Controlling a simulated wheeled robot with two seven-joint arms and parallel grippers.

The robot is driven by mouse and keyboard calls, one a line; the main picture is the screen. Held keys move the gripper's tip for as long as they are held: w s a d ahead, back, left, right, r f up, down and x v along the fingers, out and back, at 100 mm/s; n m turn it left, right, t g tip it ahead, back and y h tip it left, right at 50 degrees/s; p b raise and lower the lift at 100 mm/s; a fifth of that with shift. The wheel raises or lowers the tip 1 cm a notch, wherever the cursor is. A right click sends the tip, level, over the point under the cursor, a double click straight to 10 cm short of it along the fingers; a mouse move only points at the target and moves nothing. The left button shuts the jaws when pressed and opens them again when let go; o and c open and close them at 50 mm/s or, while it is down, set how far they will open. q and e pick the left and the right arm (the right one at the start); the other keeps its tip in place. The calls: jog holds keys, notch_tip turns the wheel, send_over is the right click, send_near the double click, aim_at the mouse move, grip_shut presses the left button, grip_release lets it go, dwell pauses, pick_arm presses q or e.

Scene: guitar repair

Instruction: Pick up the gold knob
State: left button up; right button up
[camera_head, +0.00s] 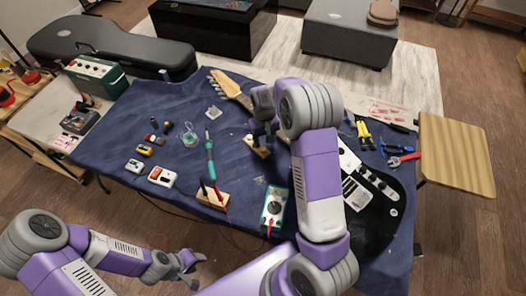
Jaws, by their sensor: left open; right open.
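I cannot make out the gold knob with certainty. Two small knob-like pieces (168,124) stand on the blue cloth left of centre, and their colour is too small to tell. My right gripper (262,138) is open and points down over the middle of the cloth, above a small wooden block (256,149). Nothing shows held in it. My arm hides part of the guitar and the cloth behind it. My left gripper (193,263) is open and empty, low in front of the table's near edge.
The blue cloth (120,150) carries a soldering iron (210,153), a multimeter (273,207), a solder spool (190,137) and small pedals (161,177). The black guitar body (385,222) lies at right, near pliers and a red wrench (403,160). A guitar case (110,42) is behind.

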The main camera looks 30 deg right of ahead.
aim_at(263, 149)
notch_tip(263, 149, down, 6)
jog(key=shift+w+r+b, duration=0.15)
jog(key=shift+r+b, duration=0.1)
jog(key=shift+b, duration=0.45)
jog(key=shift+a, duration=0.1)
jog(key=shift+r, duration=0.1)
jog(key=shift+c, duration=0.4)
grip_shut()
